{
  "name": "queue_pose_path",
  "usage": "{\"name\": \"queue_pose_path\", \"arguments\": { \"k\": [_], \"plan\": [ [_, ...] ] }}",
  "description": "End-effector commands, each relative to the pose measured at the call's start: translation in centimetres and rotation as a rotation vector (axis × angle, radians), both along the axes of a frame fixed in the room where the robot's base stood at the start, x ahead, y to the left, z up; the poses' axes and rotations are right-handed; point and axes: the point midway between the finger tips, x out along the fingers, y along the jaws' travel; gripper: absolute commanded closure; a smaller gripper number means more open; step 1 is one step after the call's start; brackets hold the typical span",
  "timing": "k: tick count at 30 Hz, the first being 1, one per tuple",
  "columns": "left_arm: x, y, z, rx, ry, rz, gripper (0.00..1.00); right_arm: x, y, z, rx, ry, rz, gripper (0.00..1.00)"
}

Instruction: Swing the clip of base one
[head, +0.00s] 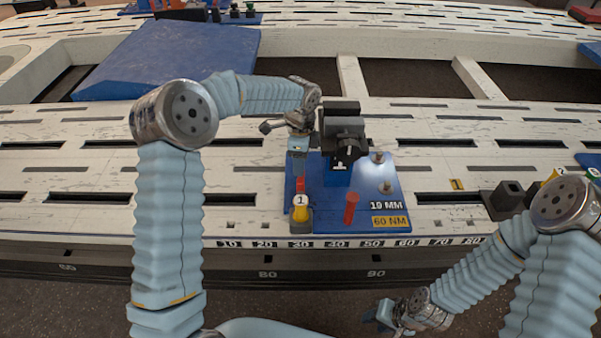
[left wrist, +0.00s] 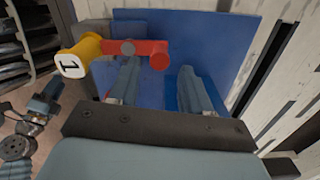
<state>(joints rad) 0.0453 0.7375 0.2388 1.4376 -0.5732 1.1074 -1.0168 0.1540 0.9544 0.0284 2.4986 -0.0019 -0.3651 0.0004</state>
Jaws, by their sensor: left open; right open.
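Base one is a blue plate (head: 376,190) marked "19 MM" and "60 NM". Its clip (head: 300,212) has a yellow end marked 1 and a red part, at the plate's front left. In the left wrist view the clip's red bar (left wrist: 147,47) runs right from the yellow end past a grey pivot. My left gripper (head: 298,172) points down over the plate's left side, just behind the clip. Its fingers are apart and empty (left wrist: 158,82), with one fingertip close to the red bar; contact cannot be told. My right gripper (head: 386,316) is open, low in front of the bench.
A black fixture (head: 343,128) rises from the back of the plate, close right of my left gripper. A red post (head: 351,207) stands at the plate's front, and metal studs (head: 386,187) at its right. Dark blocks (head: 508,198) stand further right. The slotted bench left of the plate is clear.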

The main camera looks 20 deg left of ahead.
Motion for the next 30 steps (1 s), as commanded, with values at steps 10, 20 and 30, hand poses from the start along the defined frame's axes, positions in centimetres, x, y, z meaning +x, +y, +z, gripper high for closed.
{"name": "queue_pose_path", "arguments": {
  "k": [10, 20, 30],
  "plan": [
    [0.0, 0.0, -4.9, 0.0, 0.0, 0.0, 0.52, 0.0, 0.0, -0.1, 0.0, 0.0, 0.0, 0.57],
    [0.0, 0.0, -5.2, 0.0, -0.001, 0.0, 0.53, 0.0, 0.0, -0.1, 0.0, 0.0, 0.0, 0.57],
    [0.0, 0.0, -5.2, -0.001, -0.001, 0.0, 1.0, 0.0, 0.0, -0.1, 0.0, 0.0, 0.0, 0.57]
  ]
}}
